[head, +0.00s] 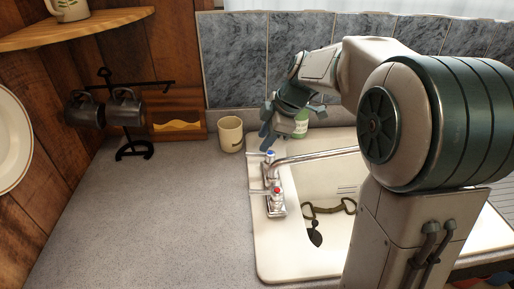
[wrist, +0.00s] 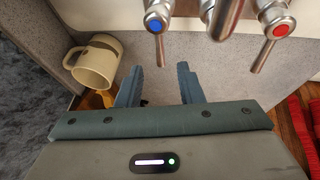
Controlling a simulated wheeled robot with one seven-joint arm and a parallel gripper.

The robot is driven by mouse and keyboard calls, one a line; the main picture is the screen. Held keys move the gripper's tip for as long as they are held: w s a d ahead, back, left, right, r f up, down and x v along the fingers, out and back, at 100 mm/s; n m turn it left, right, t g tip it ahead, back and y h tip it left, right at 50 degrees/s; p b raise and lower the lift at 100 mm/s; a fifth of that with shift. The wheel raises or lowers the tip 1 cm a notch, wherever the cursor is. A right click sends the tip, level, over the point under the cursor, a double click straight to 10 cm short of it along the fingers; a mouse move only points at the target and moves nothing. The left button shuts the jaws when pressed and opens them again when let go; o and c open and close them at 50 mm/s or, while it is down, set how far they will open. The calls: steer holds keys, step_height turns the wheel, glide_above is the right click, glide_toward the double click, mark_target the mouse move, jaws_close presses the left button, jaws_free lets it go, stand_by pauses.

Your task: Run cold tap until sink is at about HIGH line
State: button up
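The chrome tap (head: 272,188) stands on the left rim of the white sink (head: 262,245), its spout reaching right over the basin. The blue-marked cold handle (head: 270,155) is at the far end and the red-marked hot handle (head: 277,190) is nearer. The wrist view shows the blue handle (wrist: 155,22) and red handle (wrist: 281,28). My gripper (head: 281,123) is just beyond the cold handle, fingers (wrist: 160,78) apart and empty, not touching the handle. Short level marks (head: 346,188) show on the sink's far wall, too small to read. I see no water stream; my arm hides much of the basin.
A cream mug (head: 230,135) and a green-labelled container (head: 301,124) stand close to my gripper. A mug rack (head: 134,150) stands at back left. The grey counter (head: 175,215) left of the sink is clear.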

mark_target(257, 155)
steer(key=x, duration=0.5)
steer(key=shift+a+f, duration=0.15)
steer(key=shift+f, duration=0.15)
jaws_close()
